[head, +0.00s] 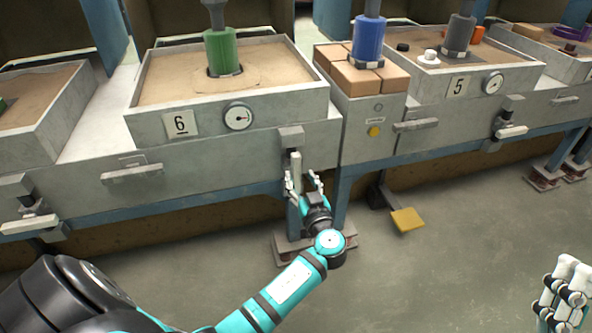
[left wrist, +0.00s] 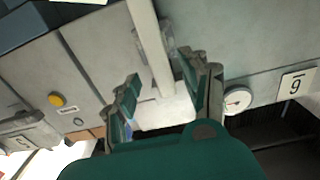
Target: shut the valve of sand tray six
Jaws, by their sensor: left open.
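Sand tray six (head: 137,126) is a grey box of sand with a "6" plate (head: 182,123) and a round gauge (head: 239,116) on its front. Its valve (head: 291,138) is at the right of the bench front, with a pale lever (head: 296,172) hanging down vertically. My left gripper (head: 304,183) is open at the lever's lower part, with one finger on each side. In the left wrist view the lever (left wrist: 150,45) runs between the open fingers (left wrist: 162,90); contact cannot be told. My right gripper (head: 565,292) shows at the lower right, its jaws unclear.
A green post (head: 222,52) stands in tray six. To the right are a cabinet with bricks (head: 352,80), a blue cylinder (head: 368,38) and a yellow button (head: 374,132). Tray five's valve lever (head: 511,132) lies sideways. A yellow pedal (head: 407,220) is near the floor.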

